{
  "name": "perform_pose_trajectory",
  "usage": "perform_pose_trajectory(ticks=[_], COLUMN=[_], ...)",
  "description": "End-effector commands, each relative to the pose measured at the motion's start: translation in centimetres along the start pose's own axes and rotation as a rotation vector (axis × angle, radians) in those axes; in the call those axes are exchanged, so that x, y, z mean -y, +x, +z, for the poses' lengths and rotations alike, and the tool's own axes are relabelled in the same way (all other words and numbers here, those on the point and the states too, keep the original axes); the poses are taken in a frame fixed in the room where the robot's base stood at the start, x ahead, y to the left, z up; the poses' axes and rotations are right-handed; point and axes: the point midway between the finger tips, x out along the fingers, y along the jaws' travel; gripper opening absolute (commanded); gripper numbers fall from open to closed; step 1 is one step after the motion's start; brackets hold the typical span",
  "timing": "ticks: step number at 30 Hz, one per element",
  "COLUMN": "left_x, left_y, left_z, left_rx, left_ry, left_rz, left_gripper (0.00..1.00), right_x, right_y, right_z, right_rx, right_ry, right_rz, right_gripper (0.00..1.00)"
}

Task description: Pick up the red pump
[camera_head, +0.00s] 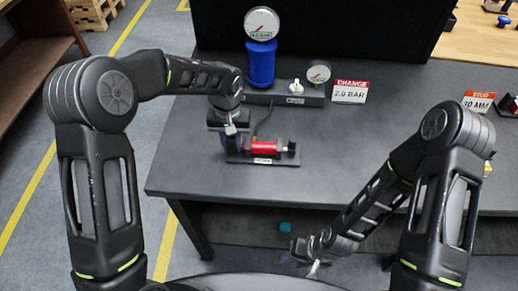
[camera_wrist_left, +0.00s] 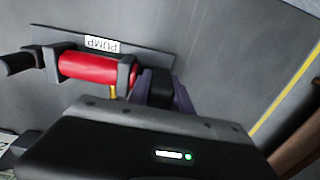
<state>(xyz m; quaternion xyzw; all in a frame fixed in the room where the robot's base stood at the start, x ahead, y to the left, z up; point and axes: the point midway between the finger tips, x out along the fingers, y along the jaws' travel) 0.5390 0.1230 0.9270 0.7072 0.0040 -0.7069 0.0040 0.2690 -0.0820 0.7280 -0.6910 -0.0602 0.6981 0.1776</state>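The red pump (camera_head: 264,147) lies on its side on a dark base plate labelled PUMP, on the grey table. In the left wrist view the red pump (camera_wrist_left: 97,68) sits between two dark brackets, with a black handle at the left and a small brass part below. My left gripper (camera_head: 230,143) is low at the pump's left end in the head view. In the wrist view its purplish fingers (camera_wrist_left: 160,90) are beside the right bracket; whether they touch it is unclear, and their gap is not clear. My right gripper (camera_head: 304,255) hangs low in front of the table, away from the pump.
Behind the pump stand a blue cylinder (camera_head: 261,65) with a gauge (camera_head: 262,24), a smaller gauge (camera_head: 318,72) and a "CHARGE 2.0 BAR" sign (camera_head: 350,91). A dark hose runs from the pump towards them. The table (camera_head: 350,130) is clear to the pump's right.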

Motion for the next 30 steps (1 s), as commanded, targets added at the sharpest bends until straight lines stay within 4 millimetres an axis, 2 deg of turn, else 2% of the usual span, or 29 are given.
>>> perform_pose_trajectory(ticks=[1,5,30], left_x=[0.0,0.0,0.01], left_y=[-0.01,-0.01,-0.01], left_z=[0.0,0.0,-0.01], left_rx=[0.0,0.0,0.0], left_ry=[0.0,0.0,0.0], left_rz=[0.0,0.0,0.0], left_gripper=[0.11,0.0,0.0], right_x=[0.0,0.0,0.0], right_y=[0.0,0.0,0.0], right_z=[0.0,0.0,0.0], right_rx=[0.0,0.0,0.0], right_ry=[0.0,0.0,0.0], right_rz=[0.0,0.0,0.0], right_gripper=[0.36,0.36,0.36])
